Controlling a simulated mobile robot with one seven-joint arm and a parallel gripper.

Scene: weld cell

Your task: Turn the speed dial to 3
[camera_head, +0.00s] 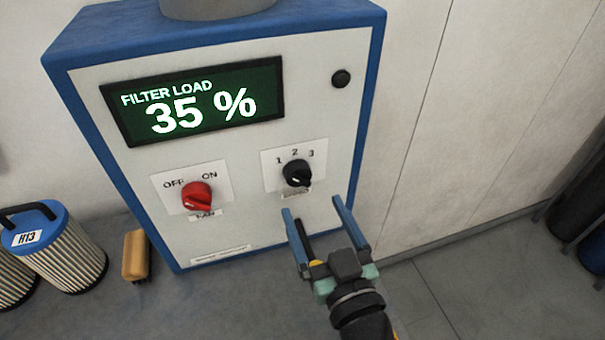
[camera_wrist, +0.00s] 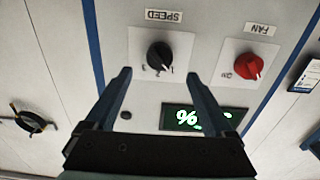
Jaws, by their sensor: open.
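The speed dial (camera_head: 297,172) is a black round knob on a white plate, marked 1, 2 and 3 above it. It sits on the front of a blue-edged cabinet (camera_head: 240,215). I cannot tell for sure which number it points to. It also shows in the wrist view (camera_wrist: 160,55), upside down, under the SPEED label. My gripper (camera_head: 312,206) is open and empty, with its two blue fingers apart. It is just below and in front of the dial in the head view. In the wrist view the dial appears between and beyond the fingertips (camera_wrist: 158,73), apart from them.
A red fan knob (camera_head: 197,196) with OFF and ON marks is left of the dial. A green display (camera_head: 195,103) reads FILTER LOAD 35 %. A small black button (camera_head: 341,78) is at upper right. A filter (camera_head: 62,250) and a tan brush-like block (camera_head: 135,256) stand at left.

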